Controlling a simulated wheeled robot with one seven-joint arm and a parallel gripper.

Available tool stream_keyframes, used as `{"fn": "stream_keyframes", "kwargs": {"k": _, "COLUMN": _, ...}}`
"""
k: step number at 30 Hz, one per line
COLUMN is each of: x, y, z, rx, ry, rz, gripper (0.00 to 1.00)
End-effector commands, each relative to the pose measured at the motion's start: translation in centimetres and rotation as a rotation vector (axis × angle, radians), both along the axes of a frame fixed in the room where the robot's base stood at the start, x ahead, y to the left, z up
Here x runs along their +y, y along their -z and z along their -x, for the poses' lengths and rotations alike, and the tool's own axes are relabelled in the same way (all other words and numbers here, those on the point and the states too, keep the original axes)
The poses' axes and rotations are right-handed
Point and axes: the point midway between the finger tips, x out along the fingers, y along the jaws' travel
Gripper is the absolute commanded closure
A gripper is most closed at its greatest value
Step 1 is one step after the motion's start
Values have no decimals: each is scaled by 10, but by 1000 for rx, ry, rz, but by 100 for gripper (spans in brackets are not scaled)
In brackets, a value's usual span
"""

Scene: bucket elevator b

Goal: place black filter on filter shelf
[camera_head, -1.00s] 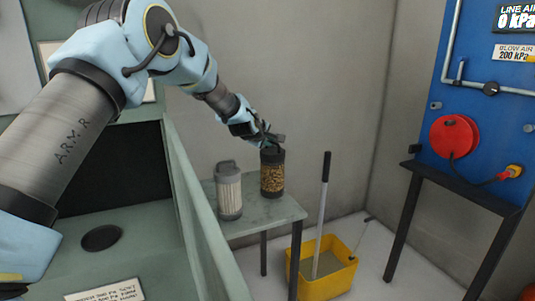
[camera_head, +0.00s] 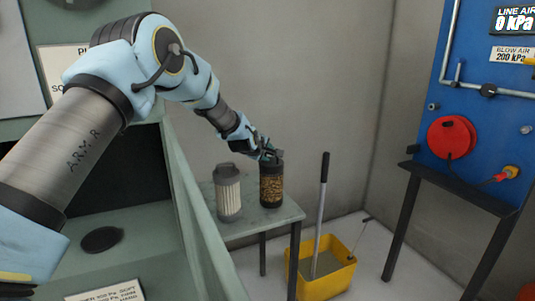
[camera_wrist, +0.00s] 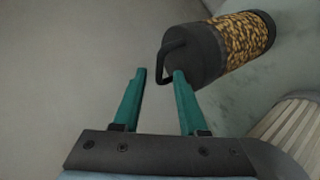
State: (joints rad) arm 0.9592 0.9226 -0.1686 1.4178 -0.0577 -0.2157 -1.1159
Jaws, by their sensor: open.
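The black filter (camera_head: 272,182), a cylinder with black ends and a brown-gold speckled middle, stands upright on a small grey-green shelf table (camera_head: 285,215). In the wrist view the black filter (camera_wrist: 225,45) shows its black cap and loop handle. My gripper (camera_head: 268,152) is at the top of this filter. In the wrist view my gripper (camera_wrist: 160,75) is open, its teal fingers apart, with the handle's end close to the fingertips. I cannot tell whether they touch it. A paler pleated filter with a grey cap (camera_head: 228,192) stands to its left on the same table.
A yellow bucket (camera_head: 322,270) with a long-handled tool stands on the floor right of the table. A blue panel (camera_head: 490,100) with a red hose reel (camera_head: 453,137) is at the right. A green cabinet (camera_head: 190,200) edges the left side.

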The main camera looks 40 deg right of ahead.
Motion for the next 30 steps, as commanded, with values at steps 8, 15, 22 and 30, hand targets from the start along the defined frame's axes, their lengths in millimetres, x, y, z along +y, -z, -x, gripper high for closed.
{"fn": "stream_keyframes", "kwargs": {"k": 8, "x": 2, "y": -3, "z": 1, "rx": 0, "ry": 0, "rz": 0, "gripper": 58}}
{"fn": "stream_keyframes", "kwargs": {"k": 15, "x": 30, "y": -21, "z": 13, "rx": -2, "ry": -1, "rz": 1, "gripper": 58}}
{"fn": "stream_keyframes", "kwargs": {"k": 22, "x": 65, "y": -44, "z": 30, "rx": -2, "ry": -2, "rz": 1, "gripper": 58}}
{"fn": "stream_keyframes", "kwargs": {"k": 30, "x": 89, "y": -61, "z": 42, "rx": -2, "ry": -1, "rz": 0, "gripper": 58}}
